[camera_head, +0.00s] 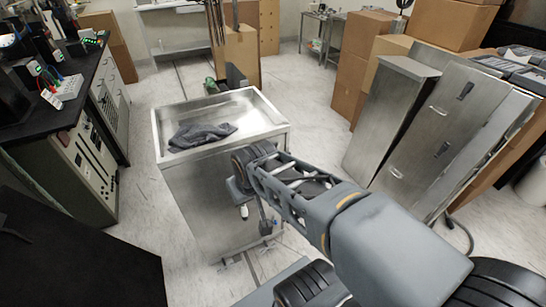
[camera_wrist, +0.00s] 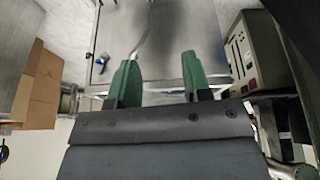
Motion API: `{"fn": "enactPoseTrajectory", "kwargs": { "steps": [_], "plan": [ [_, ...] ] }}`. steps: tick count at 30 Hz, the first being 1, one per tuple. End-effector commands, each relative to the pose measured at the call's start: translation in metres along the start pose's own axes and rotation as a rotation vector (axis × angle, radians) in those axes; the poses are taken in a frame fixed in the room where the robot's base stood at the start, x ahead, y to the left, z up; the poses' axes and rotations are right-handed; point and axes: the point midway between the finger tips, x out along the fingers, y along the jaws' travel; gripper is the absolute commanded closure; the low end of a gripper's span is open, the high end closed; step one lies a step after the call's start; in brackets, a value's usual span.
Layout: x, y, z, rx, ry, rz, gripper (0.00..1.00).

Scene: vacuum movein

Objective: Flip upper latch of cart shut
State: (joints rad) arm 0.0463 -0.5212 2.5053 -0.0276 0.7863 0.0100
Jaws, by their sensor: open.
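The cart (camera_head: 205,205) is a tall metal box with an open tray top, standing in the middle of the head view. A dark grey cloth lies in its tray. Small fittings show low on its front beside my arm, but I cannot tell which is the upper latch or how it stands. In the wrist view a metal panel (camera_wrist: 168,65) lies beyond my gripper (camera_wrist: 158,75). The two green fingers are wide apart with nothing between them. A small blue and dark fitting (camera_wrist: 101,62) shows left of the fingers; I cannot tell what it is. My arm hides part of the cart's front.
A black-topped bench (camera_head: 70,105) with instruments stands left of the cart. Tall metal panels (camera_head: 440,125) lean against cardboard boxes (camera_head: 355,60) at the right. Pale floor is open between the cart and the panels. A dark slab (camera_head: 80,255) fills the lower left.

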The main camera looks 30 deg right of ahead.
Motion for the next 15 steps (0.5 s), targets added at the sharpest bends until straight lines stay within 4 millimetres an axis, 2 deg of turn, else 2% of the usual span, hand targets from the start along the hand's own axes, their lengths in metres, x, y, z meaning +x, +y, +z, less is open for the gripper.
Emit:
{"fn": "enactPoseTrajectory", "kwargs": {
  "steps": [1,6,10,15],
  "plan": [
    [0.025,0.015,-0.003,0.036,0.043,0.033,0.55],
    [0.095,0.083,-0.033,0.153,0.31,0.166,0.55],
    [0.138,0.135,-0.049,0.201,0.547,0.235,0.55],
    [0.178,0.181,-0.05,0.217,0.817,0.217,0.55]
  ]
}}
